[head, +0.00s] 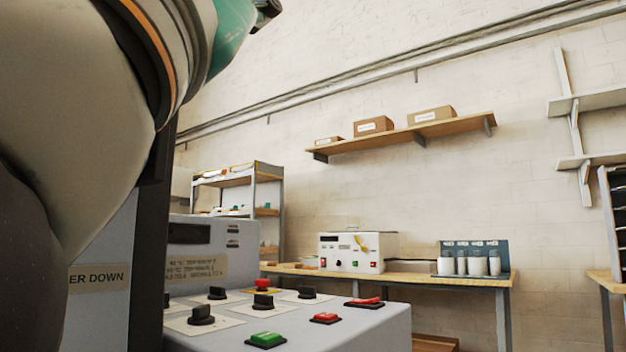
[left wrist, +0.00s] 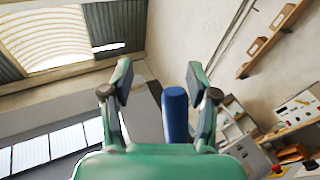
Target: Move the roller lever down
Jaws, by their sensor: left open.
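A blue cylindrical handle (left wrist: 176,114), which looks like the grip of the roller lever, stands upright in the left wrist view. It shows between the two fingers of my left gripper (left wrist: 160,78), closer to the right finger. The fingers are spread apart, and I cannot tell whether one touches the handle. In the head view my left arm fills the left side and hides the lever. A label (head: 98,278) ending in "ER DOWN" shows partly behind my arm. My right gripper is in neither view.
A grey control panel (head: 385,324) with black knobs and red and green buttons is at the bottom centre of the head view. Behind it a wooden bench (head: 430,280) carries a white instrument box (head: 345,250). A wall shelf (head: 400,137) holds cardboard boxes.

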